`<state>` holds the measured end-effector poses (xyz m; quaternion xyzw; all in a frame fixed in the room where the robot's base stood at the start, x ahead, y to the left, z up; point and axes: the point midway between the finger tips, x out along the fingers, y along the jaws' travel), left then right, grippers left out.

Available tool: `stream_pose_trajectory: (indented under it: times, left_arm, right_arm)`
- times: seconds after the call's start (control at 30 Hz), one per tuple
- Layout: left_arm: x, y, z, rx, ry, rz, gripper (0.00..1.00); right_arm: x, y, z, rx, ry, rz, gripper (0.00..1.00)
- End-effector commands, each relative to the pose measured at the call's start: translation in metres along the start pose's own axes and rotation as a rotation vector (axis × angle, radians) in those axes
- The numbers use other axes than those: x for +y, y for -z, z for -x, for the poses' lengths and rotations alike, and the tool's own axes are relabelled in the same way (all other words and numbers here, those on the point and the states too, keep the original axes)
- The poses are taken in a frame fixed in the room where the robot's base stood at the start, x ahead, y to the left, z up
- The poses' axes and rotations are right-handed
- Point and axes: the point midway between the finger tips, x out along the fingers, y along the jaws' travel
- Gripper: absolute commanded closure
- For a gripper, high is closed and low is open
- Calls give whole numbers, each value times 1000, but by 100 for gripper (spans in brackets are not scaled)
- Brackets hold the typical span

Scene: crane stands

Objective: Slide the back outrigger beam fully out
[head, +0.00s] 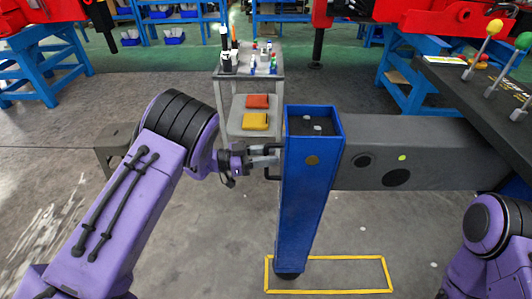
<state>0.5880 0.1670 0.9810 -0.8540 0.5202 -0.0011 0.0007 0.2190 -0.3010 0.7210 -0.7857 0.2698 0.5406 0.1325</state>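The grey outrigger beam (440,150) extends left from under the dark deck at the right. The blue upright leg (305,215) stands at its outer end, with a round dark foot at the left end of a yellow floor outline (330,291). A black handle (267,174) sticks out from the leg's left side. My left gripper (268,155) reaches it from the left, and its grey fingers appear shut on the handle's bar. My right arm shows at the lower right; its gripper is out of view.
A grey cart (222,100) with small items and red and yellow boxes stands behind the leg. Blue trestles stand at the back left and back right. The dark deck (470,95) at the right carries levers with coloured knobs.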

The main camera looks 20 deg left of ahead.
Motion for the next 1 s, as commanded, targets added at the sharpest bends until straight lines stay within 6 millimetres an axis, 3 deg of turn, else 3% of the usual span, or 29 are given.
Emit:
stream_pose_trajectory:
  times: [0.1,0.2,0.23,0.4,0.6,0.8,0.83,0.87,1.0]
  left_arm:
    - [0,0,0,0,0,0,62]
    - [0,0,0,0,0,0,95]
    - [0,0,0,0,0,0,100]
    - [-1,0,2,0,1,0,100]
    - [-5,-1,23,-1,8,1,100]
    - [-5,-1,23,-3,8,1,100]
    - [-5,-1,23,-4,8,1,72]
    - [-5,-1,23,-4,8,1,62]
    - [-4,-1,20,-3,2,1,62]
  right_arm:
    - [0,0,0,0,0,0,35]
    - [0,0,0,0,0,0,35]
    - [0,0,0,0,0,0,35]
    - [0,0,-1,0,0,0,35]
    - [0,-2,-4,0,0,0,35]
    - [0,-2,-4,0,0,0,35]
    - [0,-2,-4,0,0,0,35]
    - [0,-2,-4,0,0,0,35]
    - [0,-2,-4,0,0,0,35]
